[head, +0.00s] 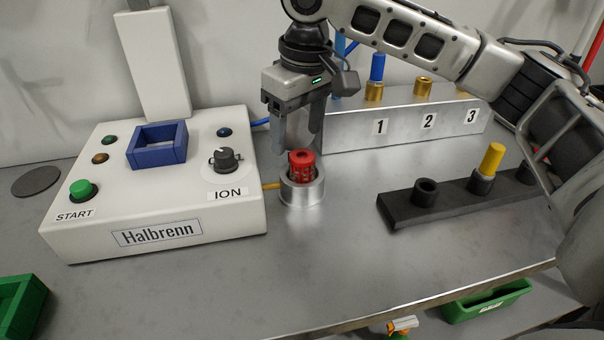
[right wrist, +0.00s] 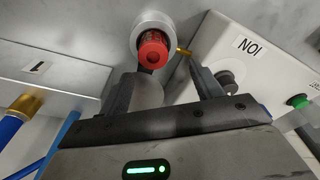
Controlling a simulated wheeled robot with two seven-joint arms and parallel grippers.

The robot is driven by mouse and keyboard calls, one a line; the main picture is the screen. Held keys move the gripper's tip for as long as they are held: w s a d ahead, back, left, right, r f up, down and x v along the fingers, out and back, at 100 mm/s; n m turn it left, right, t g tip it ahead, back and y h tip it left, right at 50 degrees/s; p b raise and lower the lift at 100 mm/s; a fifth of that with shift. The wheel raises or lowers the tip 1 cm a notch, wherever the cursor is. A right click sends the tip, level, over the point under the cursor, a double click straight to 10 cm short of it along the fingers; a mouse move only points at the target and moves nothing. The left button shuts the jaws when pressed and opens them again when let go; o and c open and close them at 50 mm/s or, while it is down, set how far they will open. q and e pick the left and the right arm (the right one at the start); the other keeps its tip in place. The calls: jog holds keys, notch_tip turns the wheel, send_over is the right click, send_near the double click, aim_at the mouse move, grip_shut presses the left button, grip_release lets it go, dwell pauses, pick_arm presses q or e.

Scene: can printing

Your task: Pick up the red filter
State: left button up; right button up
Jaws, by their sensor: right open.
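The red filter (head: 301,162) stands upright in a round metal holder (head: 302,191) beside the white machine. Its top sticks out above the holder's rim. My right gripper (head: 296,146) is open and points down just above and behind the filter, with its fingers apart and empty. In the right wrist view the red filter (right wrist: 153,50) lies just beyond the fingertips, nearer the left finger, inside the metal holder (right wrist: 150,22). No contact between fingers and filter can be made out. My left gripper is not in view.
The white Halbrenn machine (head: 205,225) stands left of the holder. A metal block (head: 400,128) numbered 1 to 3 stands behind it. A black rack (head: 445,201) with a yellow cylinder (head: 491,158) is at right. The table (head: 330,260) in front is clear.

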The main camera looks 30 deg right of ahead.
aim_at(302, 155)
jog(key=shift+d+f, duration=0.2)
jog(key=shift+f, duration=1.3)
jog(key=shift+d+f, duration=0.2)
jog(key=shift+f, duration=1.3)
jog(key=c, duration=1.1)
